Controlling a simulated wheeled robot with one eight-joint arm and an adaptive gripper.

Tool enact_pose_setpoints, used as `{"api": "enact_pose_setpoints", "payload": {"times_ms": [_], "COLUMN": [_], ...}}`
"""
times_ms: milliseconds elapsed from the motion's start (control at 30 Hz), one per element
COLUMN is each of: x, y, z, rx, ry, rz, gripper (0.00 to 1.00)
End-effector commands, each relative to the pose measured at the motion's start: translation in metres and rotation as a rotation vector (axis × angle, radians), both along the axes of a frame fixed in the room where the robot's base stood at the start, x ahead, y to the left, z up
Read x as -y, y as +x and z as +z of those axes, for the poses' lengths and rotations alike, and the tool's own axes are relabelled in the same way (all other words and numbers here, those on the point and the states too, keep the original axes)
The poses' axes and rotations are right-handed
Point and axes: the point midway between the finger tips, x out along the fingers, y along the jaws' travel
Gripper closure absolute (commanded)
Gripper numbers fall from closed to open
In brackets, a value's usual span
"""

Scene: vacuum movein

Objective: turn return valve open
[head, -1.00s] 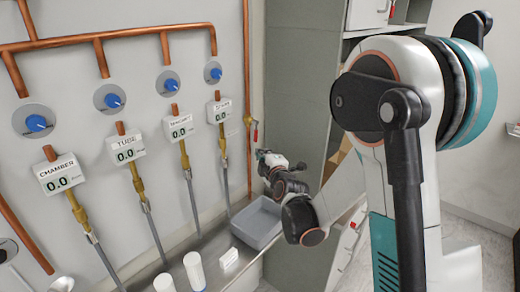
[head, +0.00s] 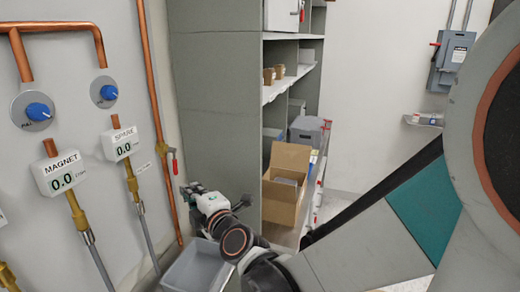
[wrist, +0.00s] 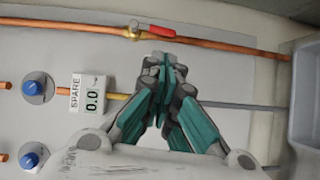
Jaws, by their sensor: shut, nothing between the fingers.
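The valve has a red lever handle (head: 173,163) and sits on the vertical copper pipe at the wall's right end, right of the SPARE gauge. In the wrist view the red handle (wrist: 155,30) lies roughly along the pipe, with the brass valve body (wrist: 134,29) at its left end. My gripper (head: 186,187) is just below and right of the handle in the head view. In the wrist view my gripper's fingertips (wrist: 165,62) are together and empty, a little below the handle in the picture and seemingly apart from it.
The SPARE gauge (head: 121,144) and MAGNET gauge (head: 62,173) hang left of the valve, with blue knobs above them. A grey bin (head: 192,268) stands below my gripper. A grey cabinet side (head: 212,100) and a shelf with an open cardboard box (head: 287,185) are to the right.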

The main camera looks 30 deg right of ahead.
Motion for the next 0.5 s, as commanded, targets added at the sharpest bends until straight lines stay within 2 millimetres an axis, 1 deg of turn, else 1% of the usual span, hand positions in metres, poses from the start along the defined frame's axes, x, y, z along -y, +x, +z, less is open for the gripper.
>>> {"api": "enact_pose_setpoints", "payload": {"times_ms": [33, 100, 233, 367, 500], "x": [0.001, 0.001, 0.001, 0.0, -0.002], "y": [-0.009, -0.014, -0.009, 0.008, 0.035], "z": [-0.003, -0.003, -0.003, -0.005, -0.007], "rx": [0.002, 0.004, 0.005, 0.005, 0.005], "ry": [-0.002, -0.005, -0.007, -0.008, -0.007], "rz": [-0.002, -0.003, -0.003, -0.003, -0.002], "gripper": [1.0, 1.0, 1.0, 1.0, 1.0]}}
